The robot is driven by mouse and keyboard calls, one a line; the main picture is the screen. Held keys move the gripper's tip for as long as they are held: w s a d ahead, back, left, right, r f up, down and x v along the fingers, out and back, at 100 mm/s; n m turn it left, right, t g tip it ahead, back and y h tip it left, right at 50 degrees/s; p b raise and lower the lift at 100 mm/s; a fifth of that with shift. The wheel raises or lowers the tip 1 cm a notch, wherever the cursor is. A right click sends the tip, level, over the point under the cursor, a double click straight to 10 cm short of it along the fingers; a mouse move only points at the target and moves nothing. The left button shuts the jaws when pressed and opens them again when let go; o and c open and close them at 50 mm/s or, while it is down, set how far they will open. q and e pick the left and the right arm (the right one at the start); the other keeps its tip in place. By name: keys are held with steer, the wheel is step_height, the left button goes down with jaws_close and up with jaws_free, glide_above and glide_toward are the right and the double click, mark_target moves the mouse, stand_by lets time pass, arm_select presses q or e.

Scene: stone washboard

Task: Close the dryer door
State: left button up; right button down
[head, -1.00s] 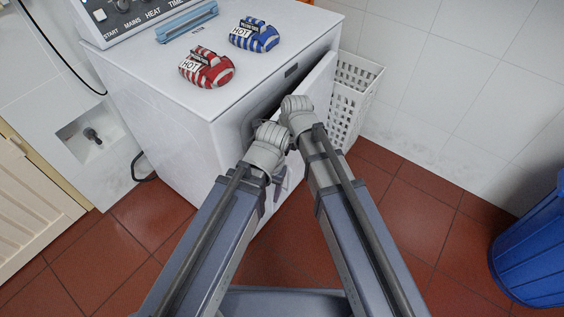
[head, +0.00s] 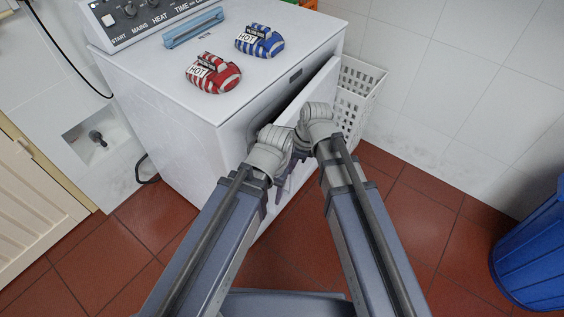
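The white dryer (head: 165,110) stands in front of me with its control panel at the back left. Its door (head: 322,88) is on the front face and stands ajar, swung out on the right side, with a dark gap behind it. My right wrist (head: 318,118) is beside the door's outer face. The fingers of my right gripper are hidden by the arm. I cannot see whether either gripper touches the door.
Red and blue striped mitts (head: 213,75) (head: 260,41) and a blue bar (head: 192,28) lie on the dryer top. A white basket (head: 358,95) stands right of the door, by the tiled wall. A blue bin (head: 535,255) is at far right. Red floor is clear between.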

arm_select(q)
step_height(320, 180, up, 8)
steer(key=p, duration=0.7)
arm_select(e)
steer(key=v, duration=0.8)
steer(key=shift+s+r, duration=0.2)
steer(key=shift+s, duration=0.15)
